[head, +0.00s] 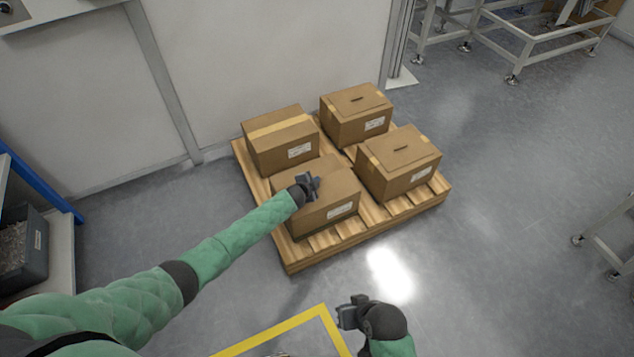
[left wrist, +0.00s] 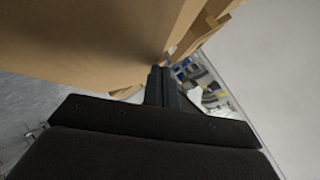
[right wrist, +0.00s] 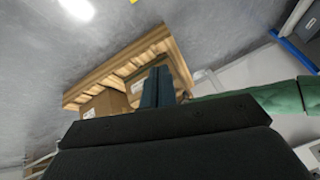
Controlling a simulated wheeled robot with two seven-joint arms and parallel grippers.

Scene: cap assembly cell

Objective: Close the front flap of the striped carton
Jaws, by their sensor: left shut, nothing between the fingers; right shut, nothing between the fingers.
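Four-sided brown cartons stand on a pallet in the head view. The back left carton (head: 278,140) has a pale tape band across its top and looks closed; it is the most plainly striped one. My left gripper (head: 311,183) is shut and empty, over the front left carton (head: 328,212), hiding part of its top. In the left wrist view a large cardboard face (left wrist: 90,35) is close to the shut left fingers (left wrist: 160,85); I cannot tell whether they touch. My right gripper (head: 347,313) is shut and empty, in front of the pallet. No raised front flap is discernible.
The wooden pallet (head: 300,262) also bears a back right carton (head: 357,118) and a front right carton (head: 398,168). A wall stands behind. A shelf with a grey bin (head: 22,250) is at the left. Yellow floor tape (head: 275,330) lies in front.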

